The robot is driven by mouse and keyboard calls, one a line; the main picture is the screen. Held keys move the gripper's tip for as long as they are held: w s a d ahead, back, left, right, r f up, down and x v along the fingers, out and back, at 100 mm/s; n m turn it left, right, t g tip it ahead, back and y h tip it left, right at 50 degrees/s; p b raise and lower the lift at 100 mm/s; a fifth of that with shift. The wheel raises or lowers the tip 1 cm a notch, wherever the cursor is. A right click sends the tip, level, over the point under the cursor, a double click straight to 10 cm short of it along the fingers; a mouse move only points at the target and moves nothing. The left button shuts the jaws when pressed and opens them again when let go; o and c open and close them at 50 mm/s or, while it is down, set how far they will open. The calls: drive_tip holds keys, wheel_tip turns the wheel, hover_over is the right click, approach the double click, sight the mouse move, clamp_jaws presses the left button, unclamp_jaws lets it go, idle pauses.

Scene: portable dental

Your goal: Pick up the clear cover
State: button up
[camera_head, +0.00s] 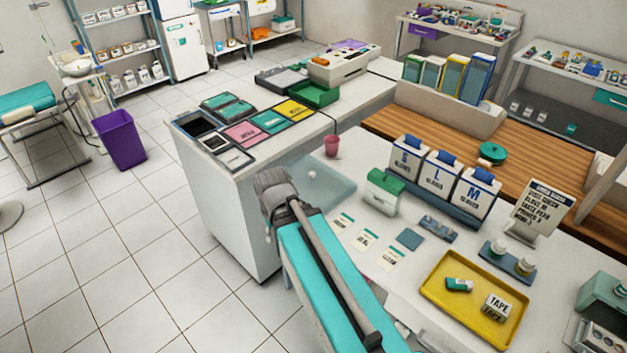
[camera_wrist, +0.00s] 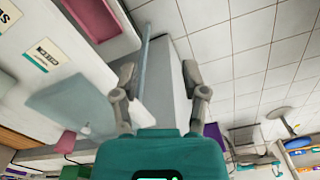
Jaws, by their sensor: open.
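The clear cover (camera_head: 330,190) is a flat, see-through bluish panel with a small pale knob. It lies on the white counter beside my wrist. In the wrist view, a see-through grey-blue panel (camera_wrist: 75,98) with a small knob lies left of my fingers and looks like the same cover. My gripper (camera_wrist: 159,74) is open, with its two fingers apart and nothing held between them. A counter edge and the floor show beyond the fingers. In the head view my wrist and arm hide the fingers and part of the cover's near side.
A pink cup (camera_head: 332,146) stands just behind the cover. A green-lidded box (camera_head: 384,190) and several labelled cards are to its right. Glove boxes (camera_head: 440,175) and a yellow tray (camera_head: 475,292) are farther right. Coloured panels (camera_head: 270,121) lie on the counter at the left.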

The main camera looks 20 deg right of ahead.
drive_tip(key=shift+o, duration=1.3)
drive_tip(key=n+t+h+b, duration=0.2)
drive_tip(key=n+h+b, duration=1.05)
drive_tip(key=n, duration=0.75)
approach(311, 173)
drive_tip(key=w+v, duration=0.1)
drive_tip(key=v, duration=0.3)
drive_tip(key=shift+s+a+f, duration=0.1)
drive_tip(key=shift+s, duration=0.4)
drive_tip(key=shift+f, duration=0.1)
drive_tip(key=shift+b+x, duration=1.7)
drive_tip(key=shift+x, duration=2.6)
